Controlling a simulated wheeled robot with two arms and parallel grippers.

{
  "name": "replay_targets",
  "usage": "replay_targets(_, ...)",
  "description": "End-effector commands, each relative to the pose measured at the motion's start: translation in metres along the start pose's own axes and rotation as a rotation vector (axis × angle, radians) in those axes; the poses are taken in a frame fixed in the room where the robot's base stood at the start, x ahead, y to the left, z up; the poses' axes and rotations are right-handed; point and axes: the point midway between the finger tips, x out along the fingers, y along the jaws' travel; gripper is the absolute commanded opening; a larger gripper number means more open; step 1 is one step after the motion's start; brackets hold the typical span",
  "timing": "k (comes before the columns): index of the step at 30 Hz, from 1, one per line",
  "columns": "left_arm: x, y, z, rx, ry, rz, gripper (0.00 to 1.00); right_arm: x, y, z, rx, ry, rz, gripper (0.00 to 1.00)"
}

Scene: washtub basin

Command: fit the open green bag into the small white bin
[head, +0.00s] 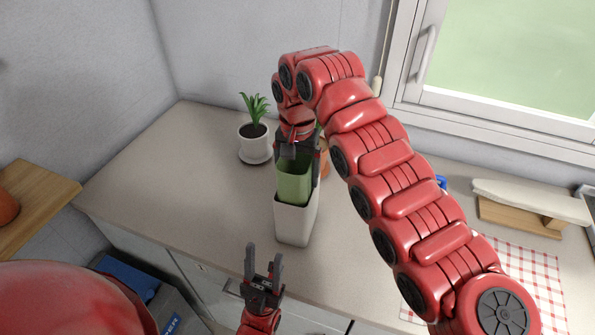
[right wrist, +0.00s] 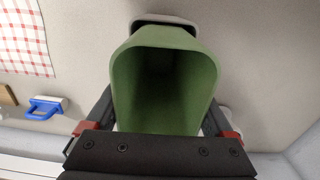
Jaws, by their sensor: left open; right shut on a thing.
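The open green bag (head: 294,183) stands upright with its lower part inside the mouth of the small white bin (head: 294,222). Its upper part sticks out above the bin's rim. My right gripper (head: 300,165) comes from above and is shut on the bag near its top. In the right wrist view the bag's open mouth (right wrist: 165,80) faces the camera between the fingers, and a bit of the bin's rim (right wrist: 165,20) shows beyond it. The bag's bottom inside the bin is hidden. My left gripper (head: 263,262) is open and empty, in front of the counter edge, below the bin.
A potted plant (head: 254,136) stands left behind the bin, and a terracotta pot (head: 324,158) is partly hidden behind my right gripper. A checkered cloth (head: 525,275) and a wooden-based board (head: 520,212) lie to the right. The counter (head: 175,185) left of the bin is clear.

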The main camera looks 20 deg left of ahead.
Motion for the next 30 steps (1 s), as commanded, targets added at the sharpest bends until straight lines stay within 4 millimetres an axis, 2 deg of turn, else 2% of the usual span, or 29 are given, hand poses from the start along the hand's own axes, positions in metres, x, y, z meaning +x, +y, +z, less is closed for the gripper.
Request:
replay_targets(9, -0.007, 0.0, 0.001, 0.0, 0.0, 0.0, 0.5, 0.009, 0.0, 0.0, 0.0, 0.0, 0.0, 0.06)
replay_targets(10, -0.007, 0.0, 0.001, 0.0, 0.0, 0.0, 0.5, 0.009, 0.0, 0.0, 0.0, 0.0, 0.0, 0.88)
replay_targets(12, -0.006, 0.0, 0.001, 0.0, 0.0, 0.0, 0.5, 0.008, 0.0, 0.0, 0.0, 0.0, 0.0, 1.0)
replay_targets(23, -0.008, 0.0, 0.001, 0.0, 0.0, 0.0, 0.5, 0.003, 0.0, 0.0, -0.001, 0.001, 0.003, 1.0)
replay_targets(28, -0.013, 0.001, 0.002, 0.0, 0.0, 0.0, 0.5, -0.021, -0.001, 0.0, -0.001, 0.005, 0.0, 1.0)
replay_targets(30, 0.002, 0.0, 0.0, 0.0, 0.0, 0.0, 0.5, -0.047, -0.002, 0.001, -0.002, 0.001, 0.0, 1.0)
